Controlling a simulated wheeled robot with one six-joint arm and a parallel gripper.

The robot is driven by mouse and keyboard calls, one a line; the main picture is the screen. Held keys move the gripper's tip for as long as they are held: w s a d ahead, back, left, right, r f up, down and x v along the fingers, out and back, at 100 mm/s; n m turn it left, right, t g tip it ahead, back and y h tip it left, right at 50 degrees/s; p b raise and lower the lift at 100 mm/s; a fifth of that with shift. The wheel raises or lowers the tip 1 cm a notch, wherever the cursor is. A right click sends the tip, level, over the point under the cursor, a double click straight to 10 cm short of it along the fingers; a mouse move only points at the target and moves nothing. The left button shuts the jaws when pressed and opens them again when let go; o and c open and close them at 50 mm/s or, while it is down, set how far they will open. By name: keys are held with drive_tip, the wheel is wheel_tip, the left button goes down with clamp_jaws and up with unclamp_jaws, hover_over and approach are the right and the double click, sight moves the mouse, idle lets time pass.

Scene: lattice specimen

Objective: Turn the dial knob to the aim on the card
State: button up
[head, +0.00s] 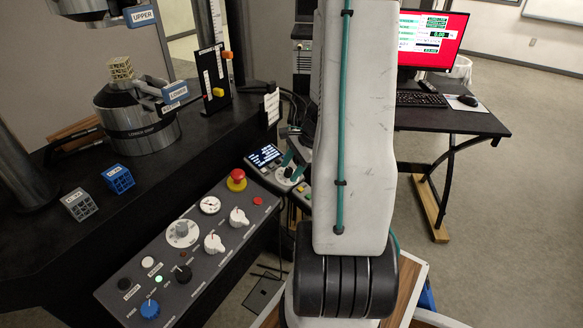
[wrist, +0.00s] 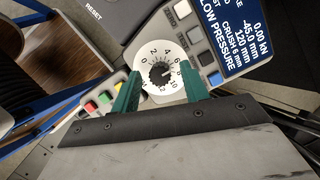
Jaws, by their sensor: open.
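The dial knob (wrist: 159,73) is a dark knob at the centre of a white numbered dial (wrist: 150,52) in the wrist view. The dial also shows small in the head view (head: 284,173), beside a lit screen. My gripper (wrist: 161,90) is open, with one teal finger at each side of the dial's near half. Its fingertips also show over the pendant in the head view (head: 290,160). I see no contact with the knob. A white card (head: 272,106) stands at the bench edge; its writing is too small to read.
Grey, white and dark buttons lie between dial and screen. A control panel (head: 180,262) with knobs and a red stop button (head: 236,178) lies left of my arm.

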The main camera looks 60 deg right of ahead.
drive_tip(key=v, duration=0.7)
drive_tip(key=shift+s+r, duration=0.15)
drive_tip(key=shift+r, duration=0.2)
idle(0.4)
drive_tip(key=s+a+r+n+g+h, duration=0.1)
drive_tip(key=s+a+r+n, duration=0.2)
drive_tip(key=a+r+n, duration=0.3)
drive_tip(key=s+a+r+n+g+h, duration=0.1)
drive_tip(key=s+a+r+n, duration=0.2)
drive_tip(key=a, duration=1.3)
drive_tip(key=s+a+r+n+h, duration=0.1)
drive_tip(key=s+a+r+n, duration=0.2)
drive_tip(key=a+r+n, duration=0.6)
drive_tip(key=shift+a+r+n+g, duration=0.35)
drive_tip(key=shift+a+n, duration=0.65)
drive_tip(key=shift+n, duration=1.4)
